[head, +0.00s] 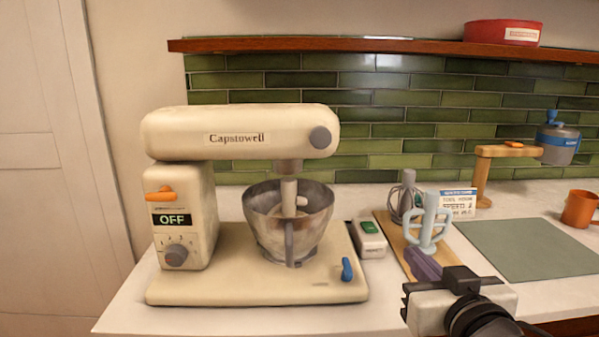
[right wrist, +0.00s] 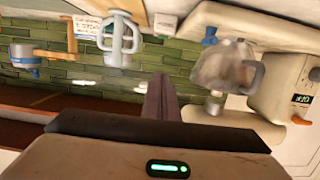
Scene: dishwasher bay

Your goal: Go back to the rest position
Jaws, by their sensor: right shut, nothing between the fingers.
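My right gripper (head: 422,262) is low at the right of the head view, in front of the whisk and beater board. Its purple fingers are together with nothing between them. The shut fingers also show in the middle of the right wrist view (right wrist: 160,95), where the scene is upside down. A cream stand mixer (head: 240,132) stands on the counter with its head down and its display reading OFF. A steel bowl (head: 262,215) sits under the head; it also shows in the right wrist view (right wrist: 222,65). My left gripper is not in view.
A wooden board (head: 393,236) holds a grey whisk (head: 406,197) and a pale blue beater (head: 430,224), close behind my right gripper. A small box with a green button (head: 369,238), a green mat (head: 525,250) and an orange mug (head: 579,208) are nearby. The mat is clear.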

